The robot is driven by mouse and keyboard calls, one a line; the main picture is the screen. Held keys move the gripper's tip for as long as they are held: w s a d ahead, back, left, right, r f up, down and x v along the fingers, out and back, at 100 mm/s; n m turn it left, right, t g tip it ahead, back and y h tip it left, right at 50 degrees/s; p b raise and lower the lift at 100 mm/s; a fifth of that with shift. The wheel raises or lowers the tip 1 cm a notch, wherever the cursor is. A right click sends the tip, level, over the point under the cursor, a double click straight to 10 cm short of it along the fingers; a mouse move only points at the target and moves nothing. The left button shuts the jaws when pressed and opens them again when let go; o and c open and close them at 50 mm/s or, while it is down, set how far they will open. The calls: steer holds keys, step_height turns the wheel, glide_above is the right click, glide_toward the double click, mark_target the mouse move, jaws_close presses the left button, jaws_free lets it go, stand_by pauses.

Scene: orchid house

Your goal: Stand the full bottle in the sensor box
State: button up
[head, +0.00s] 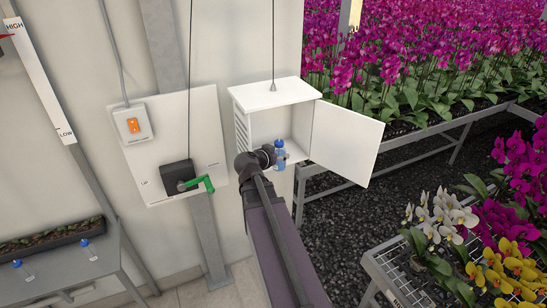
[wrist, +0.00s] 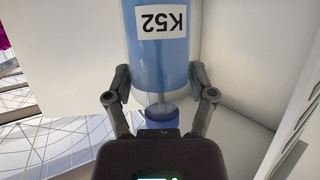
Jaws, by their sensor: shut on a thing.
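The bottle (head: 280,148) is blue with a blue cap, and my gripper (head: 270,156) is shut on it in front of the sensor box. In the wrist view the bottle (wrist: 160,62) is blue-filled, with a white K52 label that reads upside down. The fingers (wrist: 160,84) close on both its sides near the neck. The white sensor box (head: 276,95) is on the wall, with its door (head: 345,143) swung open to the right. The bottle appears upright at the box's opening.
A switch panel (head: 185,125) with a green-handled crank (head: 198,184) is left of the box. Two small blue-capped bottles (head: 85,245) (head: 18,266) are on the grey bench (head: 105,258) at far left. Orchid benches (head: 465,130) stand right, with gravel (head: 350,225) between.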

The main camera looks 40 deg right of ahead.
steer(key=w+d+f+b, duration=0.1)
steer(key=w+d, duration=0.8)
steer(key=d, duration=0.2)
steer(key=shift+d+f, duration=0.15)
steer(key=shift+d, duration=0.1)
steer(key=shift+w, duration=0.1)
steer(key=f+b, duration=0.2)
steer(key=d+f+b, duration=0.1)
steer(key=b, duration=0.1)
steer(key=shift+w+f, duration=0.35)
steer(key=shift+f, duration=0.05)
steer(key=shift+f, duration=0.1)
stand_by(0.3)
steer(key=o, duration=1.2)
steer(key=shift+r, duration=0.2)
